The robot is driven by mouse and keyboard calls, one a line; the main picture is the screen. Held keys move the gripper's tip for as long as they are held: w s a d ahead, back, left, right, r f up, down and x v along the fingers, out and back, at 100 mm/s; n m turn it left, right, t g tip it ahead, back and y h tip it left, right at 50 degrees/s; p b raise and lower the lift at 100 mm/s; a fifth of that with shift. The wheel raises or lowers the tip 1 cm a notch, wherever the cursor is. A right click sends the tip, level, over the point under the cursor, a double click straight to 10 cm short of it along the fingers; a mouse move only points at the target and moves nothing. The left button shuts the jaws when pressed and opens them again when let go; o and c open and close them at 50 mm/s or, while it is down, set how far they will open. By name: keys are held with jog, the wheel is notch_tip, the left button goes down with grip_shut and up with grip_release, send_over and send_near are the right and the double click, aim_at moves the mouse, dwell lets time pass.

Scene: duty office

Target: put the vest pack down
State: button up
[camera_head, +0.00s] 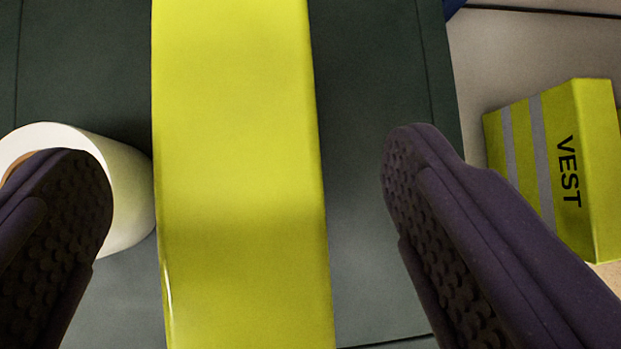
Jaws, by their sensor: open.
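A plain yellow-green pack (238,90) runs down the middle of the view, over a dark green surface; no label shows on it. It matches the colour of another pack marked VEST (570,165), with grey stripes, at the right. My gripper (243,150) is open, one finger on each side of the plain pack. The pack's lower end runs out of the frame.
The white roll (125,195) with a brown core stands close to the pack's left side, partly behind my left finger. The dark green surface (375,70) is bare between the pack and its right edge. A pale grey surface lies beyond that edge.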

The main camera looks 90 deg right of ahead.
aim_at(234, 137)
jog(key=x, duration=0.6)
jog(key=shift+w+b, duration=0.2)
jog(key=shift+b, duration=0.2)
jog(key=shift+a, duration=0.1)
jog(key=shift+c, duration=0.4)
grip_shut()
jog(key=shift+r, duration=0.15)
